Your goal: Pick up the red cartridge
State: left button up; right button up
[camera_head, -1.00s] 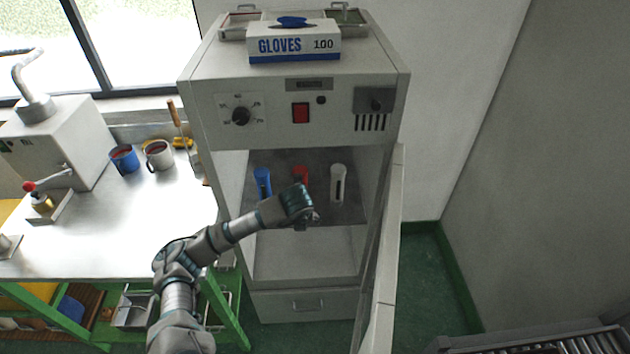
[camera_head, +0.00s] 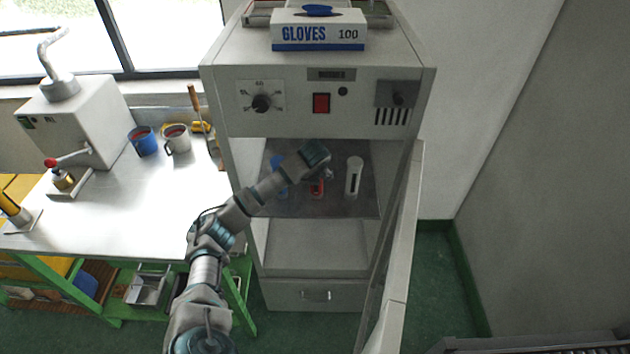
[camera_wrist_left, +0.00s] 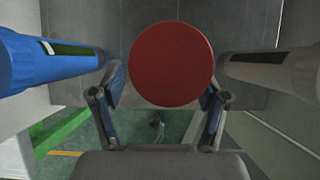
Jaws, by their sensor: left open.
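The red cartridge (camera_head: 317,188) stands on the upper shelf inside the open cabinet, between a blue cartridge (camera_head: 278,165) and a white cartridge (camera_head: 354,176). My left arm partly hides the red and blue ones in the head view. In the left wrist view the round end of the red cartridge (camera_wrist_left: 171,64) lies between the spread fingers of my left gripper (camera_wrist_left: 160,100). The gripper is open; I cannot tell whether a finger touches the cartridge. In the head view my left gripper (camera_head: 325,172) is in the cabinet opening, at the red cartridge. My right gripper is not in view.
The blue cartridge (camera_wrist_left: 45,62) and the white cartridge (camera_wrist_left: 275,70) flank the fingers closely in the wrist view. The cabinet door (camera_head: 395,270) stands open on the right. A metal bench (camera_head: 120,205) with mugs is on the left. A glove box (camera_head: 318,30) sits on top.

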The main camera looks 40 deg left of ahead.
pick_arm(q)
jog(key=shift+w+a+f, duration=0.1)
jog(key=shift+w+f, duration=0.25)
jog(key=shift+w, duration=0.3)
jog(key=shift+a+f, duration=0.1)
jog(key=shift+a, duration=0.1)
jog(key=c, duration=1.4)
